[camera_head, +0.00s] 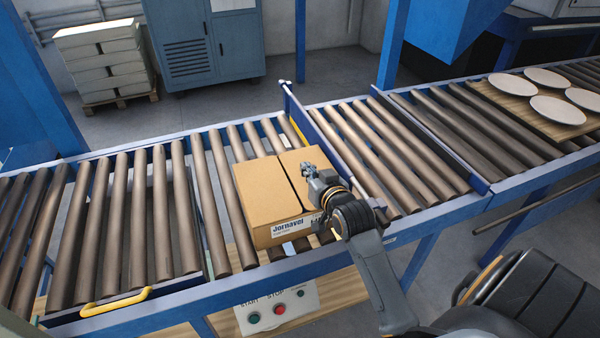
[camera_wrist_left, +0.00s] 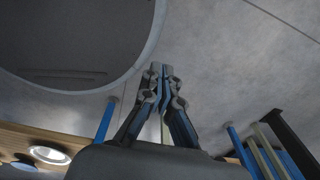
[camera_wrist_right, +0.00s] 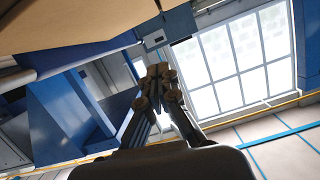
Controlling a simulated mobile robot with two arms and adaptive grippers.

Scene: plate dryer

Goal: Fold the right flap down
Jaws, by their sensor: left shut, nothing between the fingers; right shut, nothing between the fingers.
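A cardboard box (camera_head: 270,233) labelled Jornavel sits on the roller conveyor. Its left flap (camera_head: 262,192) lies flat across the top. The right flap (camera_head: 293,160) shows beside a dark seam and looks lowered or nearly so; my arm hides part of it, so I cannot tell whether it is fully flat. My right gripper (camera_head: 306,168) is shut and empty over the right flap, touching or just above it. In the right wrist view its closed fingers (camera_wrist_right: 158,72) are below a cardboard surface (camera_wrist_right: 75,22). My left gripper (camera_wrist_left: 163,70) is shut and empty, away from the box.
A blue divider plate (camera_head: 325,140) stands just right of the box. Plates (camera_head: 548,78) lie on a wooden board further right. A yellow handle (camera_head: 115,303) and a button panel (camera_head: 277,308) are on the near side. Rollers left of the box are clear.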

